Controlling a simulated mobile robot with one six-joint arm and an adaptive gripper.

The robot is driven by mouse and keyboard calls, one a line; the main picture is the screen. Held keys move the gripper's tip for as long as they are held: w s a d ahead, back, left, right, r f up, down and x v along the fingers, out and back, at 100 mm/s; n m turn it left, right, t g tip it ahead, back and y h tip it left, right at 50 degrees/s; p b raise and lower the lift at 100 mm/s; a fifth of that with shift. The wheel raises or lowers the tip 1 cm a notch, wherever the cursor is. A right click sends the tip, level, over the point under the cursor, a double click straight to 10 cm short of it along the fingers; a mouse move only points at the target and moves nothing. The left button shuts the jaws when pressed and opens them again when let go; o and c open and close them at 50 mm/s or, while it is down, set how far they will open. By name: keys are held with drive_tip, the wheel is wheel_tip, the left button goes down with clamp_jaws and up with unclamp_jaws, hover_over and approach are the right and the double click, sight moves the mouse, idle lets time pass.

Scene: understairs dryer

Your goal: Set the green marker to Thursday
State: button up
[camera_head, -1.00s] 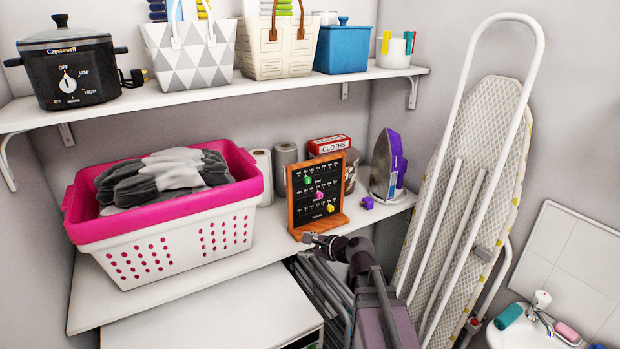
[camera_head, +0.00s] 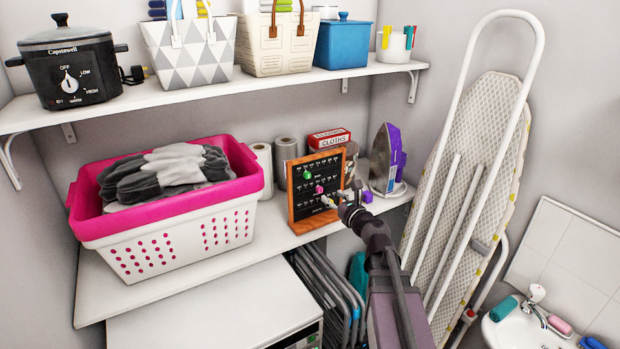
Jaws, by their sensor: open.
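The wooden-framed black calendar board (camera_head: 294,205) stands upright on the lower shelf, tilted slightly back, with rows of small white lettering too small to read. The green marker (camera_head: 307,174) sits on its upper left part. A pink marker (camera_head: 319,189) sits lower and to the right. The yellow marker lower on the board is hard to tell from my fingertips. My gripper (camera_head: 342,194) is open and empty in front of the board's lower right, right of and below the green marker. Whether it touches the board cannot be told.
A pink and white laundry basket (camera_head: 180,235) stands left of the board. Paper rolls (camera_head: 286,154) and a cloths box (camera_head: 329,139) stand behind it. An iron (camera_head: 384,160) and a small purple object (camera_head: 367,197) are to the right. The upper shelf (camera_head: 225,90) overhangs; an ironing board (camera_head: 465,175) leans right.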

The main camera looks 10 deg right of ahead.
sight(309, 176)
drive_tip(key=shift+w, duration=0.15)
drive_tip(key=x, duration=1.3)
drive_tip(key=shift+w+a, duration=0.1)
drive_tip(key=shift+w, duration=0.1)
clamp_jaws()
